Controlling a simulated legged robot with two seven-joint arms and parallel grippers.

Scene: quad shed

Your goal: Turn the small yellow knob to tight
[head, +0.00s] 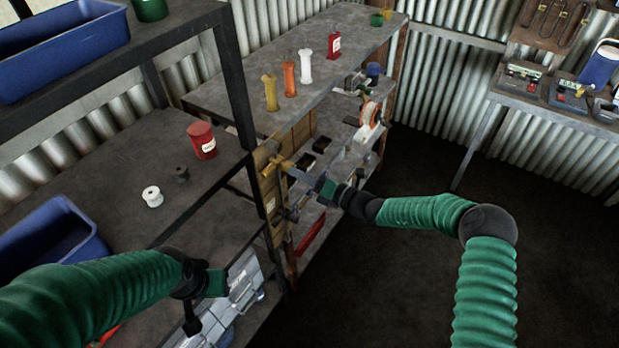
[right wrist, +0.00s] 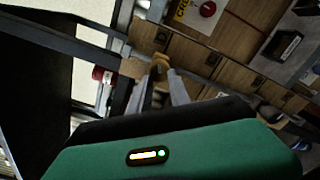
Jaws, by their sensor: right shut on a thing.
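The small yellow knob (head: 275,162) sits on a wooden panel at the end of the middle shelf unit. My right gripper (head: 287,168) reaches it from the right, its fingers shut on the knob. In the right wrist view the knob (right wrist: 160,63) shows between the fingertips (right wrist: 162,76); they hide part of it. The knob's marking for tight cannot be read. My left gripper (head: 207,302) hangs at the lower left, away from the knob, and its finger opening is unclear.
A dark shelf post (head: 236,80) stands just left of the panel. A red can (head: 201,140) and a white spool (head: 152,196) sit on the left shelf. The floor (head: 400,270) at right is clear.

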